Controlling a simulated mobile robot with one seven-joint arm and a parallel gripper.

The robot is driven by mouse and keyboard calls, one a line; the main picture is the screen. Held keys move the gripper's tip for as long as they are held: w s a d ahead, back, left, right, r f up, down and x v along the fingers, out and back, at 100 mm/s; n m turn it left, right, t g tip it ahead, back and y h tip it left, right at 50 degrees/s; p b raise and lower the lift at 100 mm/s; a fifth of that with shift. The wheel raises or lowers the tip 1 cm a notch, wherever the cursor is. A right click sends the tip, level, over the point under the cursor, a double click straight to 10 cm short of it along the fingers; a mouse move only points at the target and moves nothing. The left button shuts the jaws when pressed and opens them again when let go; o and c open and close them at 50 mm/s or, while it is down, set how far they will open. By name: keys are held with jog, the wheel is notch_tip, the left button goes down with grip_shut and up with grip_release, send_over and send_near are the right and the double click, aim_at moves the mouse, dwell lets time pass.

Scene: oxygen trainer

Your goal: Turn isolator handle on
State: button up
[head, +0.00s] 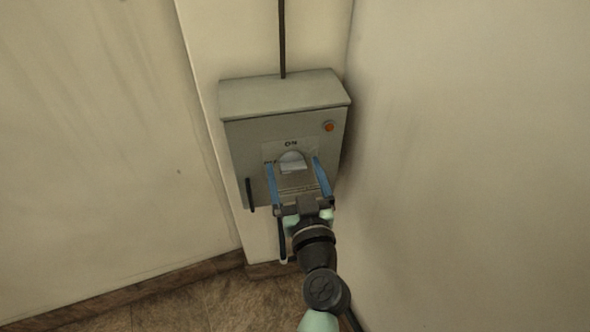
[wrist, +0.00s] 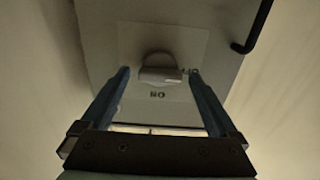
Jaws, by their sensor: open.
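The isolator handle (head: 292,163) is a pale bar on a round dial at the front of a grey box (head: 240,140). "ON" is printed above it, and a mark at its left is partly hidden by a finger. The bar lies roughly level, not pointing up at "ON". My gripper (head: 293,161) is open, with one blue finger on each side of the handle. The wrist view shows the handle (wrist: 160,75) upside down, between the fingertips (wrist: 158,72), with gaps on both sides. Whether the tips touch the panel cannot be told.
An orange lamp (head: 328,127) sits at the box's upper right. A black door handle (head: 249,195) stands out at its lower left. A cable (head: 282,40) runs up from the top. A wall (head: 460,150) stands close on the right.

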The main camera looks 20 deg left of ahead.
jog(key=shift+c, duration=0.3)
jog(key=c, duration=1.3)
jog(key=m+b, duration=0.1)
jog(key=m, duration=0.3)
jog(key=shift+d+m, duration=0.1)
jog(key=shift+m, duration=0.2)
jog(key=m, duration=0.4)
jog(key=shift+m, duration=0.3)
jog(key=m, duration=0.4)
jog(key=shift+w+d+f+m+p, duration=0.1)
jog(key=shift+m+p, duration=0.2)
jog(key=shift+f+m+p, duration=0.1)
jog(key=shift+m+p, duration=0.4)
jog(key=shift+m, duration=1.6)
